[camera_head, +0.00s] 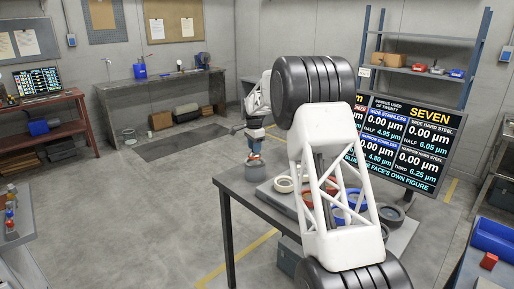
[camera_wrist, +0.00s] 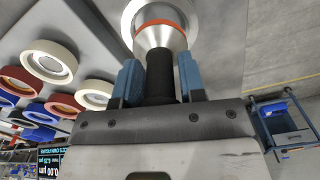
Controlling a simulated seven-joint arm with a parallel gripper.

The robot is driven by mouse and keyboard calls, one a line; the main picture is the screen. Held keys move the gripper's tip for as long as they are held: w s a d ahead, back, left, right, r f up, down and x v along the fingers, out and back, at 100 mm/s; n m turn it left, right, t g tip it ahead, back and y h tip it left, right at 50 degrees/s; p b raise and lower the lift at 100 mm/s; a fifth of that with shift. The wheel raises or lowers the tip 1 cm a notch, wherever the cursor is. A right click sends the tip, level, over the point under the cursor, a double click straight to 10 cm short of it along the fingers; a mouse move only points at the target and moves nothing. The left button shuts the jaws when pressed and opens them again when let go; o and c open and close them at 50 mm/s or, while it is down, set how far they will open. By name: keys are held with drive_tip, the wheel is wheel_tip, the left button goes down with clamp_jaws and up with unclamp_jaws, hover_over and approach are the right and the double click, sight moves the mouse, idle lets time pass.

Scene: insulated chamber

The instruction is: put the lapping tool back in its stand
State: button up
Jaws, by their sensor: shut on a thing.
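My gripper (camera_wrist: 160,82) is shut on the black handle of the lapping tool (camera_wrist: 162,38), with a blue finger on each side. Below the handle the tool widens into a bright metal cone with an orange band. In the head view my gripper (camera_head: 255,136) is over the far left corner of the grey bench, and the tool (camera_head: 254,157) hangs roughly upright beneath it. A grey round piece (camera_head: 256,172) shows directly under the orange band. A pale round rim (camera_wrist: 128,22) surrounds the tool's lower end in the wrist view. I cannot tell whether either is the stand or the tool's base, or whether they touch.
The bench (camera_head: 236,187) carries several rings: cream (camera_head: 284,184), blue (camera_head: 350,218) and dark (camera_head: 391,214) ones, with red ones among them. My arm hides part of them. A display board (camera_head: 410,140) stands behind. Open floor (camera_head: 150,215) lies left of the bench.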

idle(0.5)
drive_tip(key=shift+f, duration=1.55)
drive_tip(key=o, duration=1.1)
drive_tip(key=shift+r, duration=0.1)
drive_tip(key=shift+r, duration=3.75)
drive_tip(key=shift+r, duration=0.1)
